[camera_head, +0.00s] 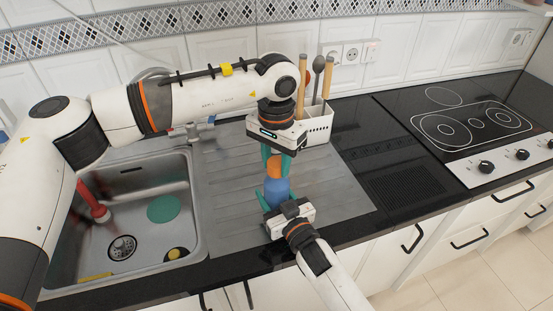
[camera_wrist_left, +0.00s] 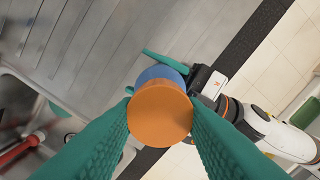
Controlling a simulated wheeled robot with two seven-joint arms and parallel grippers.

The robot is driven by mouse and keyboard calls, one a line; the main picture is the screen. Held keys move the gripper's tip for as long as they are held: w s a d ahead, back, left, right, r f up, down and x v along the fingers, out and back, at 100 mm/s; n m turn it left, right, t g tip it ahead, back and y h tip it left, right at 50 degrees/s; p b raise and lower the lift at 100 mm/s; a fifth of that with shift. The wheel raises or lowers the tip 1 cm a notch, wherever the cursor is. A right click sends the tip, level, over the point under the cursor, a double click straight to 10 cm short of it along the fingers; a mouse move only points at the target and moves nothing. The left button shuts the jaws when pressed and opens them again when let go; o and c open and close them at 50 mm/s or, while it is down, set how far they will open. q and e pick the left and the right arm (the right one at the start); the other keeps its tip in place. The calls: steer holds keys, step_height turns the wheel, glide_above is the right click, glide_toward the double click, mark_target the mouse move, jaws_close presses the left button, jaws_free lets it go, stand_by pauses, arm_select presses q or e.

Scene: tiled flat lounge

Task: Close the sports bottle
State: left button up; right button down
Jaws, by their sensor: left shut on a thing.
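The blue sports bottle (camera_head: 278,190) is upright over the ribbed steel drainboard, at my right gripper (camera_head: 275,196). One teal right finger shows along the bottle's left side; the other is mostly hidden, so its grip is unclear. The orange lid (camera_head: 274,168) is directly above the bottle, between the teal fingers of my left gripper (camera_head: 272,156), which points down and is shut on it. In the left wrist view the lid (camera_wrist_left: 160,112) covers most of the bottle (camera_wrist_left: 162,73), slightly offset. I cannot tell whether lid and bottle touch.
A steel sink (camera_head: 130,225) is at the left, with a red object (camera_head: 93,202) and a green disc (camera_head: 164,208) in it. A white utensil holder (camera_head: 319,122) stands close behind my left gripper. A cooktop (camera_head: 468,122) is at the right. Drainboard right of the bottle is clear.

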arm_select(q)
steer(key=m, duration=0.3)
steer(key=o, duration=0.9)
steer(key=shift+o, duration=0.2)
steer(key=shift+r, duration=0.1)
steer(key=shift+r, duration=2.2)
steer(key=shift+c, duration=0.3)
